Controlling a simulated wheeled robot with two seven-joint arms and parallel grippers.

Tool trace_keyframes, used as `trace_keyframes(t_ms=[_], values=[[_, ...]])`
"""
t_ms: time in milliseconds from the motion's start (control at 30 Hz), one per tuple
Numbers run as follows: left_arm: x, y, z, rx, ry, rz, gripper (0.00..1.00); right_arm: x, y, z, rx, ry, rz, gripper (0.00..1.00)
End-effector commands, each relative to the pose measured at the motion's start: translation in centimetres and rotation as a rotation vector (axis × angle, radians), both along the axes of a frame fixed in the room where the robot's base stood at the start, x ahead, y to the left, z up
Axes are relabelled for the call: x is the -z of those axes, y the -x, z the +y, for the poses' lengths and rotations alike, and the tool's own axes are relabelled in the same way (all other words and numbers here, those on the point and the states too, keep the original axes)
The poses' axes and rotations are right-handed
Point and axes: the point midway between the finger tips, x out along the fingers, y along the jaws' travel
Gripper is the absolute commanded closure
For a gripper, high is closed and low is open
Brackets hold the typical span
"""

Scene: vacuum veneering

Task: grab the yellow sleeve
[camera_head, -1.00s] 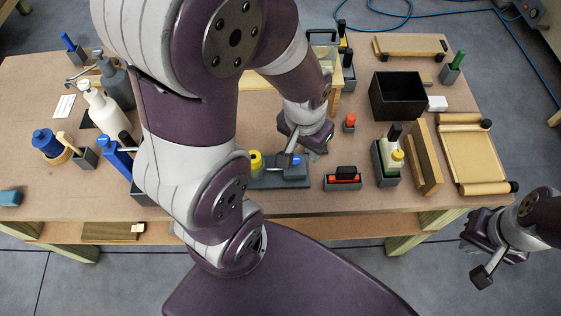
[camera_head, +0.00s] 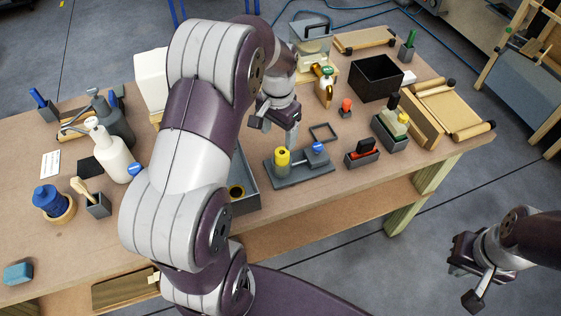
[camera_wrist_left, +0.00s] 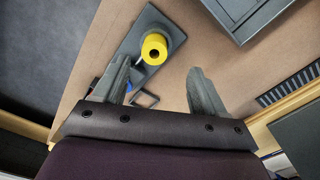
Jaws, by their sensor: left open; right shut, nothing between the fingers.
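The yellow sleeve (camera_head: 282,158) stands upright near the left end of a grey base plate (camera_head: 300,176). A blue-topped part (camera_head: 318,148) is at the plate's other end. In the left wrist view the sleeve (camera_wrist_left: 154,49) shows a round hole in its top and lies beyond the fingertips, between their lines but nearer the left finger. My left gripper (camera_head: 277,134) is open and empty, above and behind the sleeve, apart from it. It also shows in the left wrist view (camera_wrist_left: 158,76). My right gripper (camera_head: 467,284) is shut and empty, off the table's right front.
A grey tray (camera_head: 246,177) stands left of the plate, partly hidden by my left arm. A red-and-black item in a holder (camera_head: 362,152) and a holder with bottles (camera_head: 389,134) stand to the right. A thin dark frame (camera_head: 323,132) lies behind the plate.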

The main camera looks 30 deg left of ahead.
Motion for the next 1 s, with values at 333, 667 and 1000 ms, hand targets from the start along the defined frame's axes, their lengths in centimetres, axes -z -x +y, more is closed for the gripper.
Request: trace_keyframes(t_ms=[333, 667, 1000], values=[[5.0, -0.2, -0.5, 0.0, 0.001, 0.002, 0.29, -1.9, 0.0, 0.0, 0.0, 0.0, 0.0, 1.0], [8.4, -0.5, -0.5, -0.002, -0.002, -0.005, 0.29, -2.3, 0.0, 0.0, 0.0, 0.0, 0.0, 1.0], [8.3, -0.5, -0.5, -0.002, -0.002, -0.006, 0.93, -2.3, 0.0, 0.0, 0.0, 0.0, 0.0, 1.0]])
